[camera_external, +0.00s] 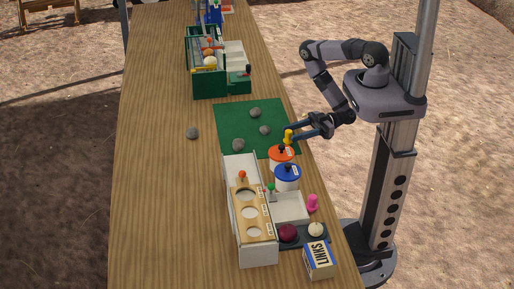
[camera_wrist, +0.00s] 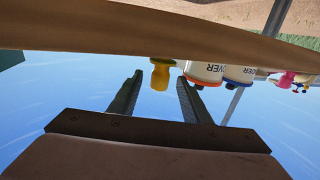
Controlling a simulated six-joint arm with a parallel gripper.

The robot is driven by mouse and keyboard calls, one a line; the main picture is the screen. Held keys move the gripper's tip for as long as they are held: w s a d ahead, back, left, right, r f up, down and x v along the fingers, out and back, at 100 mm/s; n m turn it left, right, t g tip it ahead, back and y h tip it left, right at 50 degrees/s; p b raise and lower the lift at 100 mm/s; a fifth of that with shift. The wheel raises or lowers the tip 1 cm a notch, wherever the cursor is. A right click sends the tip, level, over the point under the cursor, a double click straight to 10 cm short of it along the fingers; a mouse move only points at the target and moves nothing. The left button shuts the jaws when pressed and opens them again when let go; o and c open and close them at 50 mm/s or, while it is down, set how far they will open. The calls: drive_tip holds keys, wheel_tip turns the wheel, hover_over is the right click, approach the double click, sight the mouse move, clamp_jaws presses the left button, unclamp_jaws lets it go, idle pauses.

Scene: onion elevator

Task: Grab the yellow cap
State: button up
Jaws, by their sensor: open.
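The yellow cap (camera_external: 288,138) is a small upright knob-like piece near the right edge of the table, just behind the orange-lidded white jar (camera_external: 281,163). My gripper (camera_external: 292,132) reaches in from the right, low over the table, with its fingers spread at the cap. In the wrist view, which is upside down, the yellow cap (camera_wrist: 160,74) shows at the fingertips, between the two dark fingers of my gripper (camera_wrist: 159,78).
A blue-lidded white jar (camera_external: 287,180) stands in front of the orange-lidded one. A green mat (camera_external: 232,116) with several grey stones lies behind. The table's left side is mostly clear.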

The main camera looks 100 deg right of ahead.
clamp_jaws()
drive_tip(key=shift+r, duration=0.15)
wheel_tip(320, 180, up, 10)
drive_tip(key=p, duration=0.9)
